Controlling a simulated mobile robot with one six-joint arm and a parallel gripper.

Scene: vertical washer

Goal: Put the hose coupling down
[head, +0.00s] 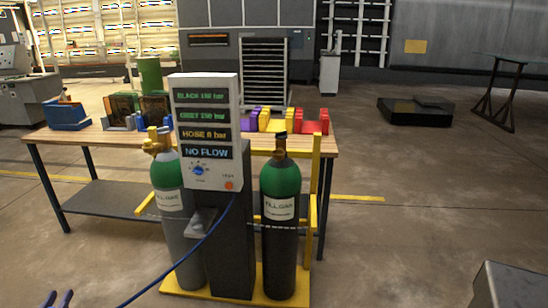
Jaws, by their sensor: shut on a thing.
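The blue hose (205,237) comes out of the lower right of the grey panel box (224,180) and runs down and left past the bottom edge of the head view. Its far end and the hose coupling are out of the picture. The box's display reads "BLACK", "GREY" and "HOSE 0 bar" lines and "NO FLOW". I cannot make out my gripper in this view. Two short dark blue prongs (57,299) stick up at the bottom left edge, and I cannot tell what they belong to.
Two green-topped gas cylinders, left (170,200) and right (280,215), stand on a yellow base (240,294) beside the box. Behind is a wooden workbench (75,150) with coloured bins. A grey block (505,288) shows at the bottom right.

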